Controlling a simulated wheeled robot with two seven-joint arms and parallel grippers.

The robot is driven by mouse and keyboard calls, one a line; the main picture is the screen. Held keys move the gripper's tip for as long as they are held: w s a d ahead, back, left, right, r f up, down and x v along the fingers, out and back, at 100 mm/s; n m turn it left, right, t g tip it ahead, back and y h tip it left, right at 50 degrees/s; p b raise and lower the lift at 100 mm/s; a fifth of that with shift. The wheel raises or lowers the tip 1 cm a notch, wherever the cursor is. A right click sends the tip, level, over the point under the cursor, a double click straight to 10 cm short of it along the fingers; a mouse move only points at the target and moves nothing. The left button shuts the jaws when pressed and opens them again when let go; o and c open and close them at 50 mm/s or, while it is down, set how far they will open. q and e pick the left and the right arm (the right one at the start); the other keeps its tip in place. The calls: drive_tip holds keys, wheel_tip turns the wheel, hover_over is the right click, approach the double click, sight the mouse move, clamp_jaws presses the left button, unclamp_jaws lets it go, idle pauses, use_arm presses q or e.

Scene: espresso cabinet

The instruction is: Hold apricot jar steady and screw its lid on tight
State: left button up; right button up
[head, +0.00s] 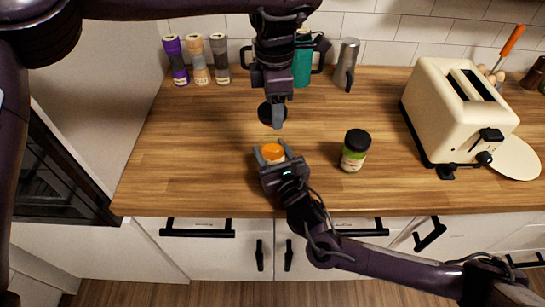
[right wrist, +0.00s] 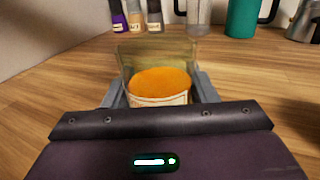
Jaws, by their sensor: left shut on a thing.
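The apricot jar (head: 272,152) stands upright on the counter near its front edge. Its top is uncovered, and orange filling with a pale label below shows in the right wrist view (right wrist: 160,84). My right gripper (head: 272,157) has a finger on each side of the jar, close against it; I cannot tell whether both fingers press on it. My left gripper (head: 277,122) points down from above and is shut on a dark round lid (head: 265,113). The lid is behind the jar in the picture and apart from it.
A cream toaster (head: 445,120) is farther right. Several grinders (head: 198,60), a teal vessel (head: 302,68) and a metal pot (head: 347,65) line the wall. The left counter is clear.

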drive_tip(key=c, duration=0.6)
use_arm(q)
drive_tip(key=shift+f, duration=2.45)
drive_tip(key=shift+f, duration=0.1)
drive_tip(key=shift+f, duration=0.8)
drive_tip(key=shift+f, duration=0.55)
